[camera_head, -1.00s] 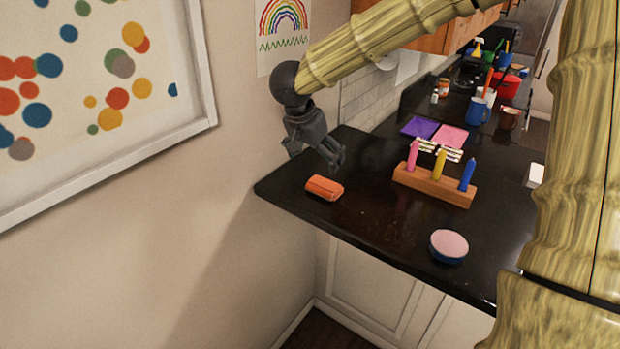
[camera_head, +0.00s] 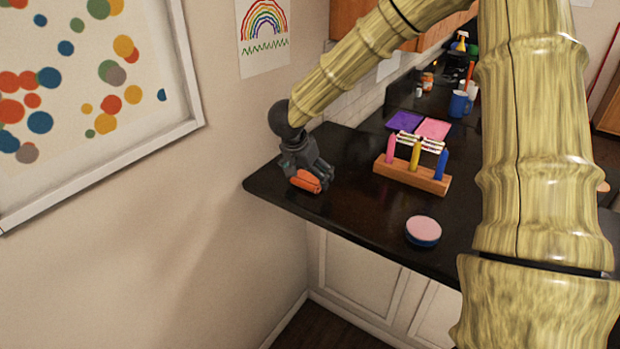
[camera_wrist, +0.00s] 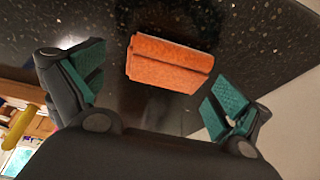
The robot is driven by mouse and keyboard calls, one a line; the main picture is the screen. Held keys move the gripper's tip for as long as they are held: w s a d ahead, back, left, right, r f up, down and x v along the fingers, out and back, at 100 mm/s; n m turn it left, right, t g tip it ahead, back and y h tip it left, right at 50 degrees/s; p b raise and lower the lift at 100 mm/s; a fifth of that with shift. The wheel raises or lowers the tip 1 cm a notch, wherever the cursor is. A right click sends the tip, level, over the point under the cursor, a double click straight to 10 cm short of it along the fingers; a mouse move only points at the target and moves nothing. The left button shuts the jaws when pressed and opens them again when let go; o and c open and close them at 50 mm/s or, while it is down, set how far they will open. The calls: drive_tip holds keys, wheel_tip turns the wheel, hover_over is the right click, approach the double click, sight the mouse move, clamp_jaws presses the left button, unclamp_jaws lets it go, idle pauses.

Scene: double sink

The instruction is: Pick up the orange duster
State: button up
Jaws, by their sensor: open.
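The orange duster (camera_head: 306,181) lies on the black countertop near its left end. It also shows in the wrist view (camera_wrist: 168,62), where it sits between and just ahead of my two open fingers. My gripper (camera_head: 318,178) is low over the counter at the duster, partly covering it in the head view. In the wrist view my gripper (camera_wrist: 160,92) is open and empty, with teal pads on both sides and the duster nearer the right finger. I see no clear contact between the pads and the duster.
A wooden holder (camera_head: 411,176) with pink, yellow and blue pieces stands to the right on the counter. A round pink-topped blue item (camera_head: 423,231) lies near the front edge. Purple (camera_head: 404,121) and pink (camera_head: 433,129) squares lie behind. The wall is close on the left.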

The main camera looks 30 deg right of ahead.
drive_tip(key=shift+d+f, duration=0.1)
drive_tip(key=shift+f, duration=0.2)
drive_tip(key=shift+w+f, duration=0.5)
drive_tip(key=shift+w, duration=0.15)
drive_tip(key=shift+s+r, duration=0.3)
drive_tip(key=shift+s, duration=0.1)
drive_tip(key=c, duration=0.6)
drive_tip(key=shift+w+f, duration=0.1)
drive_tip(key=shift+c, duration=0.9)
drive_tip(key=shift+w+r+b, duration=0.15)
drive_tip(key=shift+r+b, duration=0.25)
drive_tip(key=shift+r, duration=0.2)
wheel_tip(320, 180, up, 2)
drive_tip(key=shift+r+b, duration=0.1)
drive_tip(key=shift+b, duration=0.35)
drive_tip(key=s+a+r+b, duration=0.1)
drive_tip(key=s+a+b, duration=0.1)
drive_tip(key=s, duration=0.5)
drive_tip(key=s+a+b, duration=0.2)
drive_tip(key=s+a, duration=0.1)
drive_tip(key=s, duration=0.5)
drive_tip(key=shift+a+r, duration=0.15)
drive_tip(key=shift+r, duration=0.2)
drive_tip(key=shift+s, duration=0.1)
